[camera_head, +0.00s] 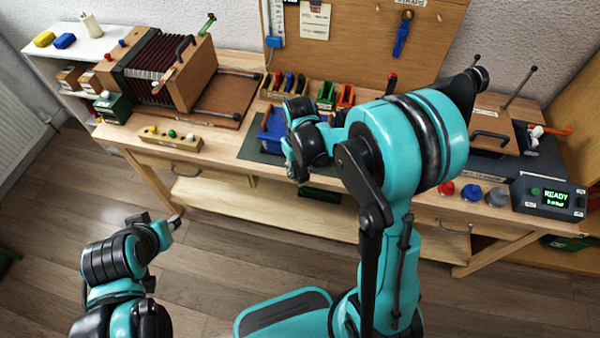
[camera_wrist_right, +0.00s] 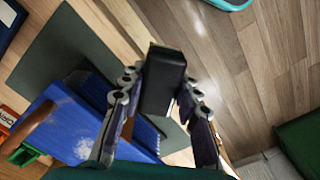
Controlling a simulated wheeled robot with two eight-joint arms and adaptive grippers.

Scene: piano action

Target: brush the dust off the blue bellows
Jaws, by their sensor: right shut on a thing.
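The blue bellows (camera_head: 268,130) lies on a dark green mat (camera_head: 247,150) at the middle of the bench, partly hidden by my right gripper. In the right wrist view the bellows (camera_wrist_right: 65,128) shows a blue panel with a pale dusty patch and darker blue folds beside it. My right gripper (camera_head: 297,168) is over the bench's front, beside the bellows. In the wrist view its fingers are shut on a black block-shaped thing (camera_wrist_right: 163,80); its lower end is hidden. My left gripper (camera_head: 168,226) is low, in front of the bench; its jaws are unclear.
A wooden accordion (camera_head: 165,65) stands at the bench's left, with a small wooden rack (camera_head: 170,139) before it. Tool holders (camera_head: 327,97) stand behind the bellows. Coloured knobs and a display box (camera_head: 548,198) are at the right. The floor before the bench is clear.

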